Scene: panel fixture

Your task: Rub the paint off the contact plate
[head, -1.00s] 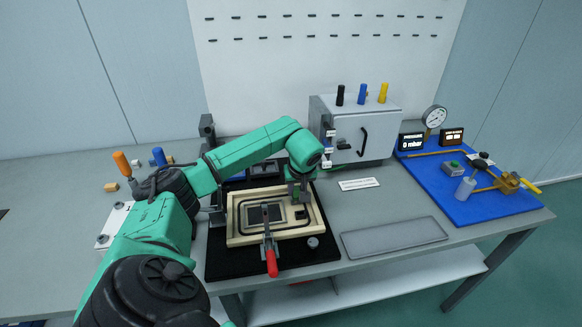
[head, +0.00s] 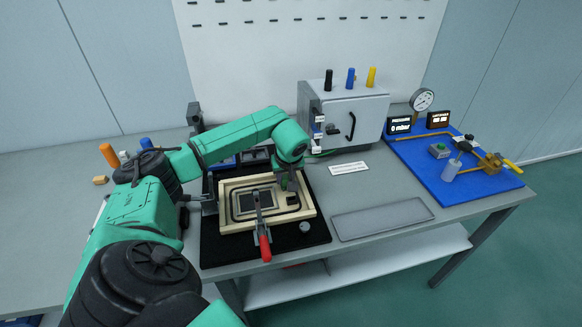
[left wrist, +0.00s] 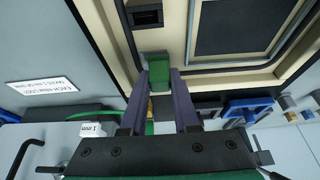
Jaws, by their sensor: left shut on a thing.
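My left gripper (left wrist: 160,92) is shut on a small green block (left wrist: 159,76), with a purple finger on each side. In the head view the gripper (head: 286,182) is over the right back part of a beige framed panel (head: 226,200). The panel has a black gasket line and a dark window (left wrist: 250,28). A small dark recessed rectangle (left wrist: 146,18) is in the frame, just beyond the block. I cannot tell whether this is the contact plate, or whether the block touches the panel; paint is too small to make out. My right gripper is not in view.
A red-handled clamp (head: 264,240) stands at the panel's front edge on a black mat (head: 225,250). A grey tray (head: 382,219) lies to the right. Behind are a grey cabinet (head: 365,115) and a white label card (head: 349,168). A blue board (head: 460,185) with gauge is at the far right.

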